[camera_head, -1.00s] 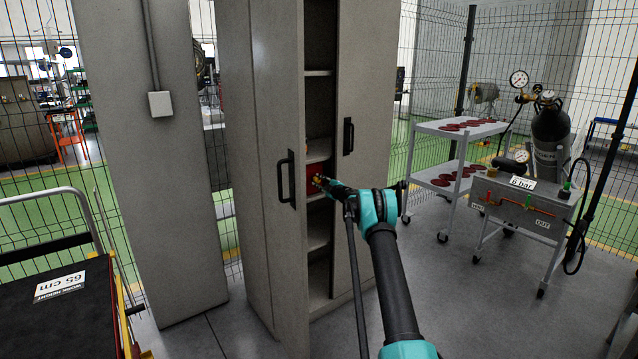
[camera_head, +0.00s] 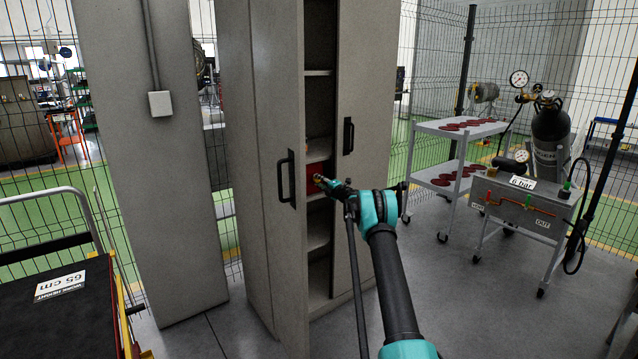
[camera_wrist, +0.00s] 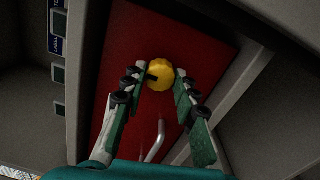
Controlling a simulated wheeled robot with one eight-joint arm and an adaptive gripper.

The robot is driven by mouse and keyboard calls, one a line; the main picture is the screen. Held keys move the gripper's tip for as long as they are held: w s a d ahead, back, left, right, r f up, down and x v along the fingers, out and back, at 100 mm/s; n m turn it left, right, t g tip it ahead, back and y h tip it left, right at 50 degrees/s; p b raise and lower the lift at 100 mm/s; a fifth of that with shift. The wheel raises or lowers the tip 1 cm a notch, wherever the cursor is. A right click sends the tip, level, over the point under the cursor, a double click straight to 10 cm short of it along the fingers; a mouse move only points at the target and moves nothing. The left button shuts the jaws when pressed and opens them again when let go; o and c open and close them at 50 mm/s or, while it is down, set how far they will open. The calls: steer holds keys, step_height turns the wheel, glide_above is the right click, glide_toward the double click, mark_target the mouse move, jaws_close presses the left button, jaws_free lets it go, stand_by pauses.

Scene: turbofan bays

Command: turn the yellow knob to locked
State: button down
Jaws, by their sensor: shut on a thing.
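The yellow knob (camera_wrist: 160,74) is a round, ridged knob on the front of a red box (camera_wrist: 205,45). A dark mark shows on the knob's left side, but I cannot read its setting. My gripper (camera_wrist: 161,78) is shut on the knob, with one finger on each side. In the head view my gripper (camera_head: 322,181) reaches into the tall grey cabinet (camera_head: 275,60), in front of the red box (camera_head: 318,169) on a shelf. The knob is too small and covered there to make out clearly.
A bent silver handle (camera_wrist: 155,142) stands out from the red face below the knob. The cabinet's left door handle (camera_head: 287,178) and right door handle (camera_head: 348,136) flank the opening.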

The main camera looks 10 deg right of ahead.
stand_by(0.4)
steer(key=c, duration=1.2)
jaws_free()
steer(key=shift+o, duration=0.2)
steer(key=shift+s, duration=0.1)
steer(key=v, duration=1.1)
steer(key=shift+s+d, duration=0.25)
steer(key=shift+s, duration=0.05)
